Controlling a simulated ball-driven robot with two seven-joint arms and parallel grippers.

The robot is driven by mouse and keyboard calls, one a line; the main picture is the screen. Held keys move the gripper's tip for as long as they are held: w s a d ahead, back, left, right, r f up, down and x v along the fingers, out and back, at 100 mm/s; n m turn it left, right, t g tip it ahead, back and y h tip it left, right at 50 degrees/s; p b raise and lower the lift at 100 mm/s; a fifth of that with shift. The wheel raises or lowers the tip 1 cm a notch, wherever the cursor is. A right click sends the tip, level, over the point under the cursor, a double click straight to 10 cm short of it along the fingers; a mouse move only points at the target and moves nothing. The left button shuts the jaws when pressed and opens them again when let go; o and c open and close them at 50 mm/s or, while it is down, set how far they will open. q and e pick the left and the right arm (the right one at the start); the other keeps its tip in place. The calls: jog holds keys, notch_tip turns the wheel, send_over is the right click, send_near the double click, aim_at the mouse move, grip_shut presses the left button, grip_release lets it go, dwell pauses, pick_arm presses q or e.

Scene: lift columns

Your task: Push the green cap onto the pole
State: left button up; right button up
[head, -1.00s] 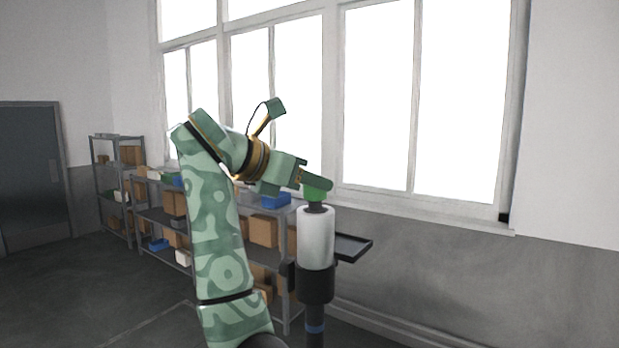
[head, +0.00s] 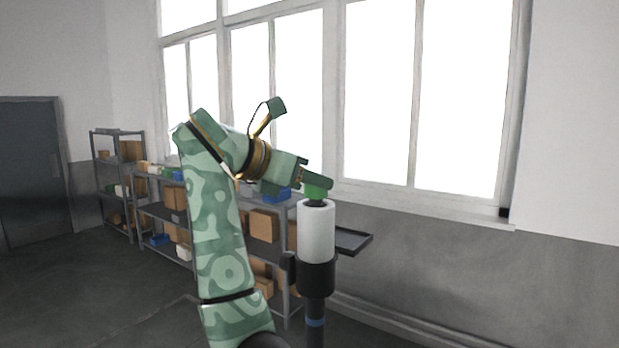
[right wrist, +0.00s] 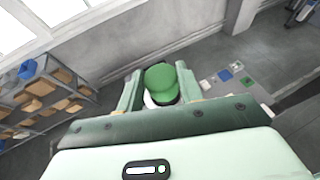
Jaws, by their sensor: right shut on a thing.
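The green cap (head: 316,193) sits at the top of the pole, right above its dark neck and the white cylinder (head: 316,232). My right gripper (head: 317,184) is shut on the cap, reaching in from the left. In the right wrist view the cap (right wrist: 161,82) is between the two fingers, with a bit of the white cylinder showing under it. The pole (head: 315,335) stands upright, with a black collar and a blue band lower down. I cannot tell how far the cap is seated. My left gripper is not in view.
A small dark tray (head: 352,242) sticks out to the right of the pole. Shelves (head: 160,215) with boxes and bins stand behind my arm. A wall with large windows is behind the pole. Floor is open at the left.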

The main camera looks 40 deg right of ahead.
jog(key=shift+f, duration=0.45)
jog(key=shift+f, duration=0.1)
dwell(0.6)
jog(key=shift+f, duration=0.25)
dwell(0.9)
jog(key=o, duration=1.5)
jog(key=shift+r, duration=0.1)
jog(key=shift+r, duration=0.25)
jog(key=shift+r, duration=0.8)
jog(key=shift+r, duration=0.1)
